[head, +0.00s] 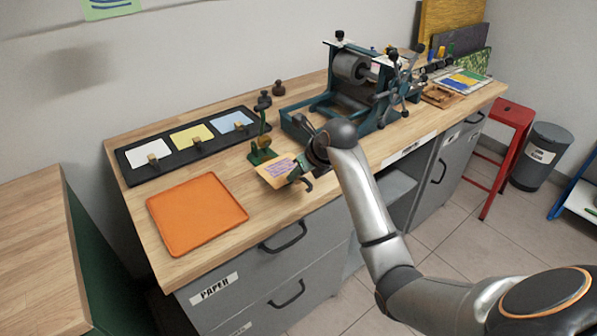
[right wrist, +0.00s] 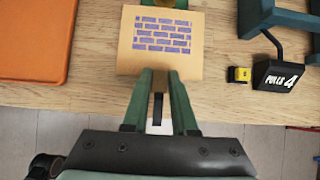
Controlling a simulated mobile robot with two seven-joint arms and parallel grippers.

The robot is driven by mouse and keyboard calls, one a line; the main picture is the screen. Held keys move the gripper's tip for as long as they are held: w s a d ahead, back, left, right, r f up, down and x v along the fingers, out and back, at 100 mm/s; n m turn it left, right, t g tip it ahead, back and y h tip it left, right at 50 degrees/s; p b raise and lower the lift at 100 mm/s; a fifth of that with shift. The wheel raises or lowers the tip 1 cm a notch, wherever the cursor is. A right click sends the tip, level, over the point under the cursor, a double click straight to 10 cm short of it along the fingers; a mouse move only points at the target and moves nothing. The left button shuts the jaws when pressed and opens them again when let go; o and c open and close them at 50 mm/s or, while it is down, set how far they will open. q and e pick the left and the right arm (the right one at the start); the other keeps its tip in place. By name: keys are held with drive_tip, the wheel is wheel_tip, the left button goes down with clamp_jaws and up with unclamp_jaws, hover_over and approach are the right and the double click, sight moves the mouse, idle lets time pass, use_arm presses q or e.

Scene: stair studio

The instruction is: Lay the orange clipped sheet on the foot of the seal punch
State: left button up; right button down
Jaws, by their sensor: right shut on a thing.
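The orange clipped sheet (head: 273,172), printed with a purple brick pattern, is held by my right gripper (head: 293,174) near the front edge of the bench. In the right wrist view the sheet (right wrist: 160,60) sticks out flat beyond the fingers of my right gripper (right wrist: 160,82), which are shut at its near edge; the clip is mostly hidden between them. The green seal punch (head: 264,142) stands just behind the sheet in the head view. The sheet overlaps the front of its foot in the picture; I cannot tell whether they touch. My left gripper is out of view.
An orange mat (head: 196,214) lies left of the punch. A black tray (head: 133,174) behind holds white, yellow and blue sheets with clips. A blue-green roller press (head: 350,85) stands to the right. A black block marked "PULLS 4" (right wrist: 280,76) sits near the bench edge.

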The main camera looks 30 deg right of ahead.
sight(287, 172)
drive_tip(key=shift+f+b, duration=0.55)
drive_tip(key=shift+f, duration=0.4)
drive_tip(key=shift+w+r, duration=0.2)
drive_tip(key=shift+w, duration=0.15)
drive_tip(key=shift+w+a+f, duration=0.1)
drive_tip(key=shift+w, duration=1.55)
drive_tip(key=shift+s, duration=0.15)
drive_tip(key=shift+p, duration=0.35)
drive_tip(key=c, duration=0.6)
unclamp_jaws()
